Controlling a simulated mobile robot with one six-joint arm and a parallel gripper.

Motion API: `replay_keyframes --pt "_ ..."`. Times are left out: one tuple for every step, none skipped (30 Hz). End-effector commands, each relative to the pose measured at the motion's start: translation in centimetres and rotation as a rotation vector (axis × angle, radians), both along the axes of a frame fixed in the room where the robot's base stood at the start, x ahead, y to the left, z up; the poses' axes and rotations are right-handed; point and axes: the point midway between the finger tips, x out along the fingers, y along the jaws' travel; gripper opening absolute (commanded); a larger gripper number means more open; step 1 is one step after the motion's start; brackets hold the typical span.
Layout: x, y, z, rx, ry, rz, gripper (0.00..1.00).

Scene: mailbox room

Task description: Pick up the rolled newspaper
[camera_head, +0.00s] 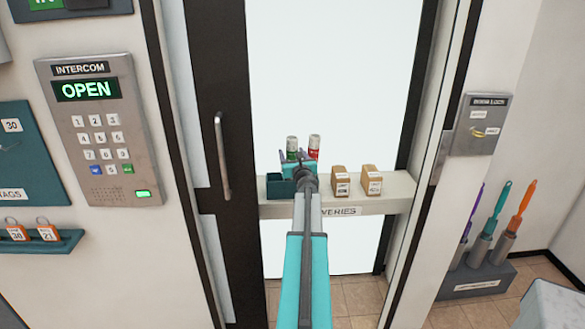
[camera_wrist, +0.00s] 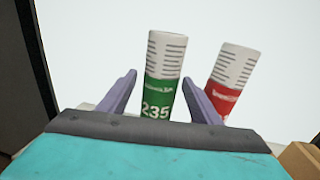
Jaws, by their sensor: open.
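Two rolled newspapers stand upright on the deliveries shelf. One has a green band marked 235 (camera_head: 292,143) and shows between my fingers in the wrist view (camera_wrist: 164,70). The other has a red band (camera_head: 315,141) and stands to its right, outside the right finger in the wrist view (camera_wrist: 232,75). My gripper (camera_head: 299,160) is open in front of them, its fingers on either side of the green-banded roll in the wrist view (camera_wrist: 159,80). I cannot tell whether the fingers reach around it or stop short. The lower parts of both rolls are hidden.
The shelf (camera_head: 397,192) crosses the doorway. A dark teal box (camera_head: 281,187) stands left of my gripper, and two brown packages (camera_head: 341,181) (camera_head: 371,180) stand to the right. A dark door frame with a handle (camera_head: 222,155) is at left. The intercom (camera_head: 100,130) reads OPEN.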

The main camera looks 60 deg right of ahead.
Motion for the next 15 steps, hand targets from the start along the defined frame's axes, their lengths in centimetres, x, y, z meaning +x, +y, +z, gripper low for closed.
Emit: replay_keyframes --pt "0.00 0.00 0.01 0.000 0.000 0.000 0.58" --pt "0.00 0.00 0.01 0.000 0.000 0.000 0.55" --pt "0.00 0.00 0.01 0.000 0.000 0.000 0.48" --pt "0.00 0.00 0.01 0.000 0.000 0.000 0.43" --pt "0.00 0.00 0.01 0.000 0.000 0.000 0.38" --pt "-0.01 -0.01 0.01 0.000 0.000 0.000 0.31" --pt "-0.01 -0.01 0.01 0.000 0.000 0.000 0.26" --pt "-0.01 -0.01 0.01 0.000 0.000 0.000 0.21" --pt "-0.01 -0.01 0.01 0.000 0.000 0.000 0.14" --pt "-0.01 -0.01 0.02 0.000 0.000 0.000 0.09" --pt "-0.01 -0.01 0.02 0.000 0.000 0.000 0.04" --pt "-0.01 -0.01 0.02 0.000 0.000 0.000 0.00" --pt "-0.01 -0.01 0.06 -0.001 -0.001 0.000 0.00" --pt "-0.01 -0.01 0.06 -0.001 -0.001 0.000 0.00" --pt "-0.01 -0.01 0.06 -0.001 -0.001 0.000 0.00"
